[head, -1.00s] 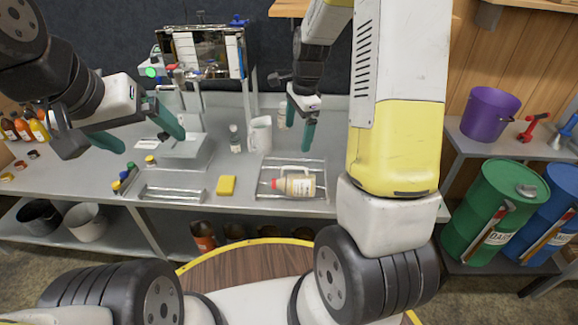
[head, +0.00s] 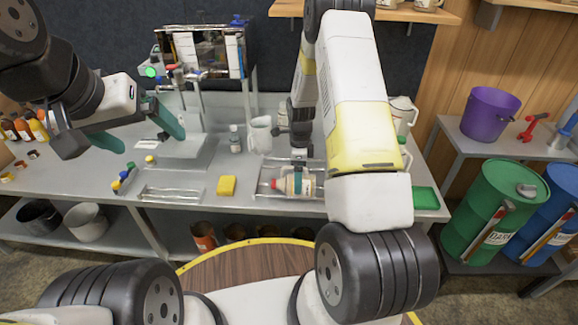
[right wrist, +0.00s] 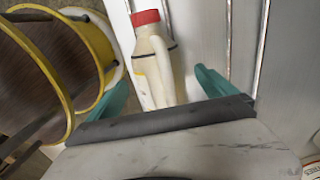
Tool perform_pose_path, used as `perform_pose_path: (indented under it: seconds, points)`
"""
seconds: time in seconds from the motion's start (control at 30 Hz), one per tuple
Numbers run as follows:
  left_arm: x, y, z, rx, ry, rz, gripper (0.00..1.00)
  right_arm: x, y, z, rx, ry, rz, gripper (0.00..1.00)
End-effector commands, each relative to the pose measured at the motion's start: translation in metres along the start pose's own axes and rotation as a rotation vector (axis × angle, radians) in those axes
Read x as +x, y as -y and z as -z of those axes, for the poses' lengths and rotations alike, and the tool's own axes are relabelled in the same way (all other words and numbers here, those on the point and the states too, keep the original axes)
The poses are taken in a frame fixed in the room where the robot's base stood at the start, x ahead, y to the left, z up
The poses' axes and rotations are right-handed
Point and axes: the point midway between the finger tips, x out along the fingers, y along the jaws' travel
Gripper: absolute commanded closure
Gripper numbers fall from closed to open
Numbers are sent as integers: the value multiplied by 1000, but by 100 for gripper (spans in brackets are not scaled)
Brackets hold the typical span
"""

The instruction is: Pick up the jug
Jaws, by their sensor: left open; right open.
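The jug (head: 307,187) is cream-coloured with a red cap, a label and a side handle. It lies on its side on a shallow metal tray (head: 262,189), cap toward the left in the head view. My right gripper (head: 298,173) points down over the jug and is open. In the right wrist view, the jug (right wrist: 155,72) shows between the two teal fingers of this gripper (right wrist: 160,78), with a gap visible on both sides. My left gripper (head: 152,142) is open and empty, above the left part of the bench.
A white pitcher (head: 260,135) and a small bottle (head: 235,140) stand behind the tray. A yellow sponge (head: 227,186) lies left of it. A green tray (head: 426,198) and another white pitcher (head: 402,112) are to the right, partly behind my right arm.

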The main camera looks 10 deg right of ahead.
Motion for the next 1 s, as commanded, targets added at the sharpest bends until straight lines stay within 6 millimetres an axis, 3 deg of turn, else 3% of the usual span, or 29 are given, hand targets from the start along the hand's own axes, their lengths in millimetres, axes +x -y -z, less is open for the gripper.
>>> perform_pose_path:
  seconds: [0.3, 0.8, 1.0]
  points:
    - [0, 0, 0, 0, 0, 0, 8, 7, 0, 0, -1, 1, 1, 4]
    - [0, 0, 0, 0, 0, 0, 8, 7, 0, 0, -1, 1, 1, 100]
    - [0, 0, 0, 0, 0, 0, 8, 6, 1, -1, -1, 1, 3, 100]
